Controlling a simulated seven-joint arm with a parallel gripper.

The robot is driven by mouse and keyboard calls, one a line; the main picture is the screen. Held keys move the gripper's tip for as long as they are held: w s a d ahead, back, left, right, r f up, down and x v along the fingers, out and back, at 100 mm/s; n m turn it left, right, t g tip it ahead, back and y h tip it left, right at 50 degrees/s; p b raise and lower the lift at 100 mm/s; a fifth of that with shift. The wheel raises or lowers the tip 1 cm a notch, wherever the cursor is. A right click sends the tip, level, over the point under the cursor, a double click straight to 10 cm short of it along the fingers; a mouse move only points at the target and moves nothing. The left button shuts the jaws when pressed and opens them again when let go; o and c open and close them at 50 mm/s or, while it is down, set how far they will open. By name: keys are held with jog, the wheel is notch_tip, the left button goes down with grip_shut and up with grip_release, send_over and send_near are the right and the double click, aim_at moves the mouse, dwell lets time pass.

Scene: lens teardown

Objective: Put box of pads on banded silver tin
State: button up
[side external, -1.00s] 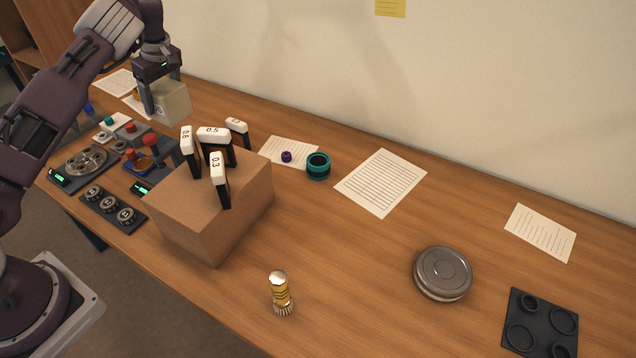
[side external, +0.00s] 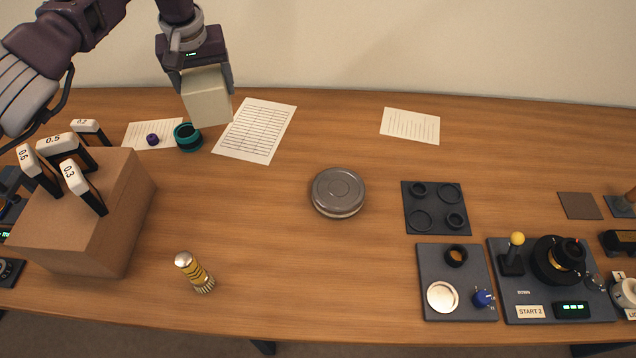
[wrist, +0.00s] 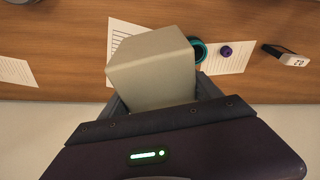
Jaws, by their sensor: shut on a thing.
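The box of pads (side external: 207,98) is a pale beige block. My gripper (side external: 208,84) is shut on it and holds it in the air, above the back of the table, near the lined sheet. The box also shows in the wrist view (wrist: 152,70), between the fingers of my gripper (wrist: 165,103). The banded silver tin (side external: 339,191) is a round, flat grey tin with a ringed lid, lying on the table in the middle of the side view. Its top is bare. The box is to the left of the tin and further back. The tin is not in the wrist view.
A cardboard block with numbered handles (side external: 93,213) stands at left. A teal ring (side external: 187,137) and a purple knob (side external: 152,139) lie near the box. Dark trays (side external: 412,230) lie right of the tin. The table around the tin is clear.

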jog(key=s+d+m, duration=0.4)
jog(key=s+d, duration=0.1)
jog(key=d, duration=0.7)
jog(key=m+h, duration=0.2)
jog(key=m, duration=0.2)
send_over(328, 192)
jog(key=s, duration=0.1)
jog(key=f, duration=0.9)
jog(key=shift+a, duration=0.3)
jog(key=o, duration=1.6)
jog(key=shift+f, duration=0.1)
jog(key=shift+c, duration=0.2)
jog(key=v, duration=1.2)
jog(key=shift+r, duration=0.2)
